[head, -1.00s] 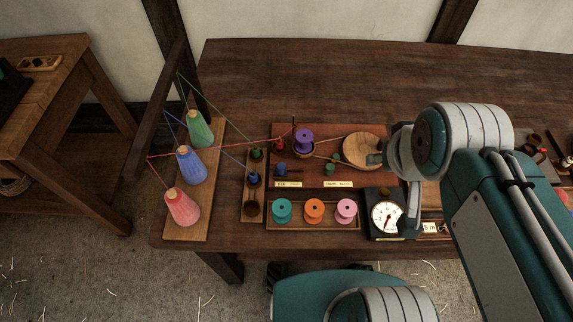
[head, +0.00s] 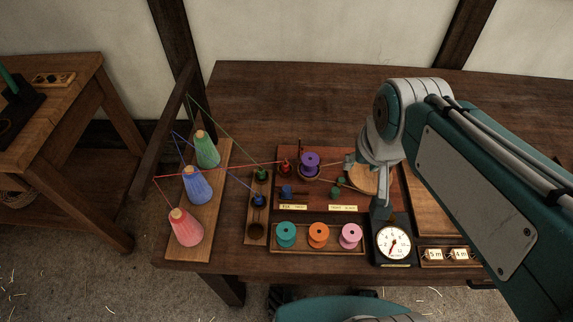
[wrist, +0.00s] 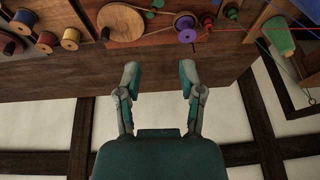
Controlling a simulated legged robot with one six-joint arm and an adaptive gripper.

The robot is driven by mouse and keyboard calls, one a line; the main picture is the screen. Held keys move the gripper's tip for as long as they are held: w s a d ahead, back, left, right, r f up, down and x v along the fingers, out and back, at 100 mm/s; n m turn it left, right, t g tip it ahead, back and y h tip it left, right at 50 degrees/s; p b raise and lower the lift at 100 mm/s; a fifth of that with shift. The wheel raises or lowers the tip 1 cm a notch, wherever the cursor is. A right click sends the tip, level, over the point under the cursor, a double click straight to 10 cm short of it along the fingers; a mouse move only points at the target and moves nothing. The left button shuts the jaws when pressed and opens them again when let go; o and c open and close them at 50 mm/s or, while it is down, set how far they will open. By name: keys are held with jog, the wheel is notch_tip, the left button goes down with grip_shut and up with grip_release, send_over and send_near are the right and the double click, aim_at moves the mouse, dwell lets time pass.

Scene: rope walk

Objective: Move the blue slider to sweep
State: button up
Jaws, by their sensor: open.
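The blue slider (head: 286,191) is a small blue knob on the red-brown board (head: 305,190). It stands above the left label plate (head: 293,207), whose lettering is too small to read surely. In the head view my gripper (head: 349,165) is over the right part of the board, near the round wooden disc (head: 364,180), to the right of the slider and apart from it. In the wrist view my gripper (wrist: 159,75) is open, with nothing between its fingers. The slider cannot be made out surely there.
A purple spool (head: 310,162) and a red knob (head: 285,166) stand behind the slider. A red thread crosses from the cones (head: 196,186) to the board. A tray (head: 317,252) of spools and a dial (head: 394,242) lie in front. The table's back is clear.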

jog(key=w+a+f+g, duration=0.2)
jog(key=w+a+f, duration=0.4)
jog(key=a, duration=0.1)
jog(key=g, duration=0.2)
send_near(287, 188)
jog(key=shift+h, duration=0.3)
jog(key=shift+s+a+f, duration=0.1)
jog(key=shift+a+f, duration=0.05)
jog(key=shift+f, duration=2.35)
jog(key=shift+s+a+f, duration=0.1)
jog(key=shift+a+f, duration=0.05)
jog(key=shift+f, duration=2.35)
jog(key=shift+w+d, duration=0.1)
jog(key=shift+d, duration=2)
jog(key=shift+a, duration=0.3)
notch_tip(287, 188, up, 7)
